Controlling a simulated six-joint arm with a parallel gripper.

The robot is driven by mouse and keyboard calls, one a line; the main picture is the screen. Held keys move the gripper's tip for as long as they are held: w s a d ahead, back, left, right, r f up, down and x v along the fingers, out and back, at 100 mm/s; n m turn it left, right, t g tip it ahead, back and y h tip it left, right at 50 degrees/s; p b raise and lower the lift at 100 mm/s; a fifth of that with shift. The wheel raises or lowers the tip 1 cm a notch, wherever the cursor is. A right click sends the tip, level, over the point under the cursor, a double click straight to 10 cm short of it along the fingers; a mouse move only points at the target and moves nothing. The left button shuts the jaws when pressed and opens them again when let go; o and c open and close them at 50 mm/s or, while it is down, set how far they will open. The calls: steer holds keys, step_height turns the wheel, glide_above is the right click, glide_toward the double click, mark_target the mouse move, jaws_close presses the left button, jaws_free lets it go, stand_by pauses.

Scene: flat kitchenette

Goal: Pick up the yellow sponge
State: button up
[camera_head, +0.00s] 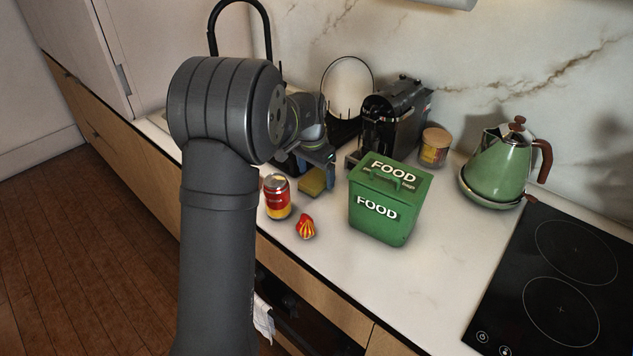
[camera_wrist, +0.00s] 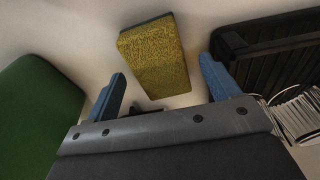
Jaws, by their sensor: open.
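The yellow sponge (camera_head: 312,182) lies on the white counter, left of the green food bin, partly hidden by my gripper in the head view. In the wrist view the sponge (camera_wrist: 154,60) lies ahead of my gripper, in line with the gap between the fingers. My gripper (camera_wrist: 160,85) is open and empty, with one blue finger to each side of that gap. In the head view my gripper (camera_head: 318,156) is just behind and above the sponge. No contact with the sponge is visible.
The green food bin (camera_head: 378,220) stands right of the sponge. A red and yellow can (camera_head: 277,197) and a small red and yellow item (camera_head: 305,227) are in front. A black coffee machine (camera_head: 394,120) stands behind. A dark rack (camera_wrist: 275,55) is at right in the wrist view.

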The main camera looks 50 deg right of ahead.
mark_target(316, 177)
steer(key=shift+f, duration=0.25)
steer(key=c, duration=1.1)
steer(key=shift+o, duration=0.2)
steer(key=shift+r, duration=0.1)
step_height(316, 177, up, 10)
